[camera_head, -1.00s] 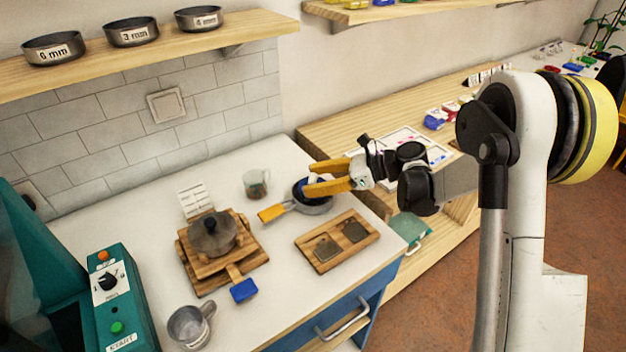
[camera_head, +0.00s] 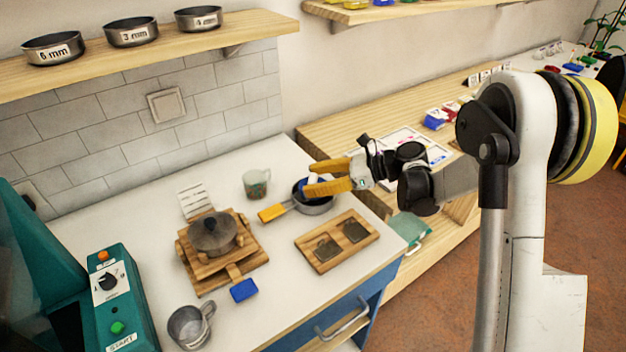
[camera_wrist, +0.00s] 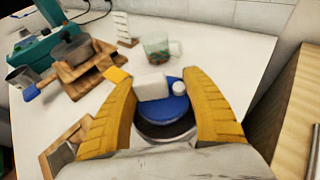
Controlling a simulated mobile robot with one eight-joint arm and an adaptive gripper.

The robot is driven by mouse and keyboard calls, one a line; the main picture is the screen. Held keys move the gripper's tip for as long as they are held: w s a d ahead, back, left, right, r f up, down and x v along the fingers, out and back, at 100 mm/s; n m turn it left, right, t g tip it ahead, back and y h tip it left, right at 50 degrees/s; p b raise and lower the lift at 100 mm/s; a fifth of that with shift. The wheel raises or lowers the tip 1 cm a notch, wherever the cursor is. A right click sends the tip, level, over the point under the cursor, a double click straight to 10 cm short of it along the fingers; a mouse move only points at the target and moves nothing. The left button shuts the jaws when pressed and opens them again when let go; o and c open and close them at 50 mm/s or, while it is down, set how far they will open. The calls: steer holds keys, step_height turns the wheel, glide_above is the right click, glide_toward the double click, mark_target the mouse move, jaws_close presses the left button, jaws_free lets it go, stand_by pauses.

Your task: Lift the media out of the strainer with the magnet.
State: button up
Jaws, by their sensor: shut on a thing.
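The strainer (camera_head: 318,207) is a grey round pan with a yellow handle (camera_head: 272,213) on the white worktop. Its dark rim (camera_wrist: 165,131) shows between my fingers in the wrist view. My gripper (camera_head: 309,178) is over the strainer, its yellow fingers shut on the magnet, a blue round body (camera_wrist: 163,108) with a white block and a small white knob. The magnet is low at the strainer's mouth; I cannot tell whether it touches the inside. The media inside the strainer are hidden by the magnet and fingers.
A clear cup (camera_head: 256,184) with coloured bits stands behind the strainer. A wooden tray (camera_head: 310,252) with two dark plates lies in front. A lidded pot (camera_head: 213,235) on wooden boards, a metal cup (camera_head: 190,326) and a teal machine (camera_head: 118,300) are to the left.

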stand_by(0.4)
steer(key=shift+r+p, duration=2.75)
steer(key=shift+r, duration=1.75)
